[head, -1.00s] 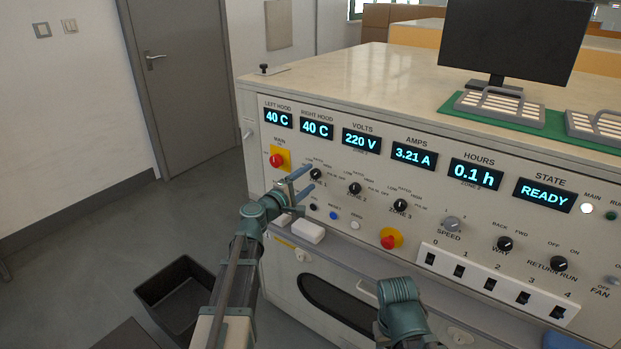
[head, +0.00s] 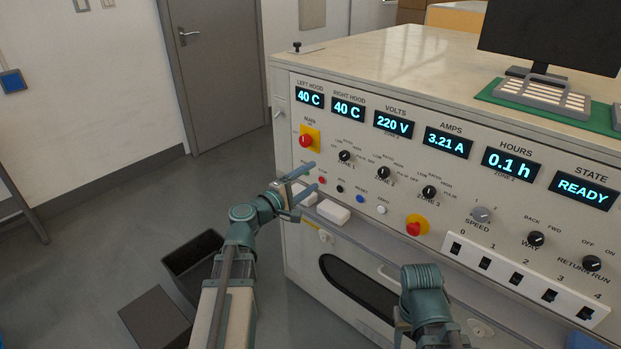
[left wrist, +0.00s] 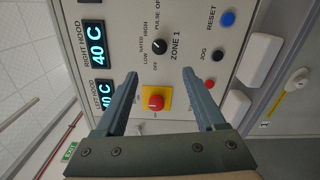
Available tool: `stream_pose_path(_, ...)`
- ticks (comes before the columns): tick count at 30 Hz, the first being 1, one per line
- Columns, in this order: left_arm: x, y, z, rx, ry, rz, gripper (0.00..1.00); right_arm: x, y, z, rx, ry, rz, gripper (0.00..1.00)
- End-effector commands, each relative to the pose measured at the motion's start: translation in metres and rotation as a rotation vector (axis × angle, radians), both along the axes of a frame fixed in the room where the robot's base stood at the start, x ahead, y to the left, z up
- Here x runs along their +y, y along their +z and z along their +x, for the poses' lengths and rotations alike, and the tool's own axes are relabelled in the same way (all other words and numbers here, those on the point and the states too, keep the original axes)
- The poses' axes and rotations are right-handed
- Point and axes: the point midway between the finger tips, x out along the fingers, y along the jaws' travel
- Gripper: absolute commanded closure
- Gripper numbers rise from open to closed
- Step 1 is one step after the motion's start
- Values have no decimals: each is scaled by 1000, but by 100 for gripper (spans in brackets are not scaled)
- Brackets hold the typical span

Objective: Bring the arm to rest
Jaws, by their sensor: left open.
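My left gripper (head: 306,181) is open and empty in front of the left part of the oven's control panel (head: 440,195). In the head view its fingertips are beside the small red button (head: 322,180), below and left of the ZONE 1 knob (head: 344,156). In the left wrist view the two fingers of the left gripper (left wrist: 160,75) are spread apart with nothing between them. The red MAIN button (left wrist: 155,102) on its yellow plate shows behind them. My right arm is at the bottom of the head view; its fingers do not show.
The displays read 40 C, 40 C, 220 V, 3.21 A, 0.1 h and READY. A row of switches (head: 516,280) and a red button (head: 414,228) are on the right. A dark open bin (head: 193,257) stands on the floor at the left. Free floor lies left of the cabinet.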

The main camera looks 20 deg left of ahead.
Motion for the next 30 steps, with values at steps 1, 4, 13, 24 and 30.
stream_pose_path(1, 0, 0, 0, 0, 0, 0, 29, 0, 0, 0, 0, 0, 0, 50)
stream_pose_path(4, 0, 0, 0, 0, 0, 0, 29, 0, 0, 0, 0, 0, 0, 50)
stream_pose_path(13, -67, -27, -7, 62, -169, 163, 29, 0, 0, 0, 0, 0, 0, 50)
stream_pose_path(24, -240, -168, -124, 358, -884, 928, 29, 0, 0, 0, 0, 0, 0, 50)
stream_pose_path(30, -245, -210, -188, 524, -1145, 1302, 29, 0, 0, 0, 0, 0, 0, 50)
